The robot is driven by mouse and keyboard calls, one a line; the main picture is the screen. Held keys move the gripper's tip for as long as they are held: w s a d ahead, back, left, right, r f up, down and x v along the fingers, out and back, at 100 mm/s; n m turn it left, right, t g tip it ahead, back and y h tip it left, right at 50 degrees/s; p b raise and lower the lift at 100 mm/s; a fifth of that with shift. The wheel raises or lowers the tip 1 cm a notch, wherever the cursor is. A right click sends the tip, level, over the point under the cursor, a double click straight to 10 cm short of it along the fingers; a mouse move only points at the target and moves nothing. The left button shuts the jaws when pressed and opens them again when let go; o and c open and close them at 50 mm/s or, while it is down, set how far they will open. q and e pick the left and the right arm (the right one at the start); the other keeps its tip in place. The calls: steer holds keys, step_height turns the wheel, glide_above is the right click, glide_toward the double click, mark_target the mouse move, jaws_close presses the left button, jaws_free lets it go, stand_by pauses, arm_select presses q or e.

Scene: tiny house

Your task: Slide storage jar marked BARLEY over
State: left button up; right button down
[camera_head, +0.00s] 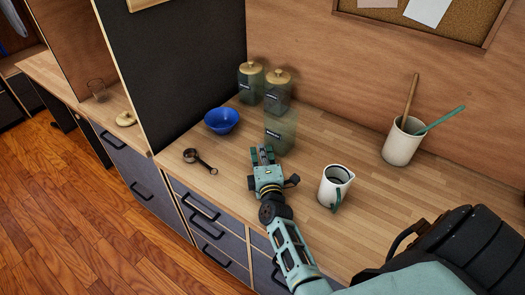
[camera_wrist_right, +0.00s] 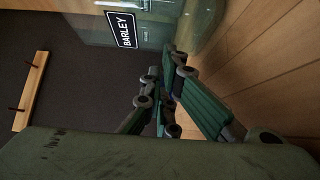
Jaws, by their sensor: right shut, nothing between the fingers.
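The storage jar marked BARLEY (camera_wrist_right: 185,22) is green-tinted clear glass. Its dark label reads sideways in the right wrist view, just beyond my fingers. In the head view, the jar right in front of my right gripper (camera_head: 262,154) appears to be this one (camera_head: 282,130), though its label is too small to read. My right gripper is shut and empty, low over the wooden counter, with its fingertips close to the jar's near side. The fingers also show in the wrist view (camera_wrist_right: 172,92). I cannot tell whether they touch the glass. My left gripper is not in view.
Two jars with wooden lids (camera_head: 250,82) (camera_head: 279,93) stand behind. A blue bowl (camera_head: 221,121) and measuring cups (camera_head: 192,156) lie left. A white mug (camera_head: 334,186) stands right of my gripper, with a utensil crock (camera_head: 401,146) farther right. A dark partition (camera_head: 180,60) bounds the left.

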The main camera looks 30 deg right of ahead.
steer(key=w+d, duration=0.1)
steer(key=d, duration=0.2)
steer(key=w+d+b, duration=0.1)
steer(key=d, duration=0.2)
steer(key=w+d+b, duration=0.1)
steer(key=d, duration=0.3)
steer(key=shift+w+f, duration=0.15)
steer(key=shift+w, duration=0.25)
steer(key=shift+d, duration=0.4)
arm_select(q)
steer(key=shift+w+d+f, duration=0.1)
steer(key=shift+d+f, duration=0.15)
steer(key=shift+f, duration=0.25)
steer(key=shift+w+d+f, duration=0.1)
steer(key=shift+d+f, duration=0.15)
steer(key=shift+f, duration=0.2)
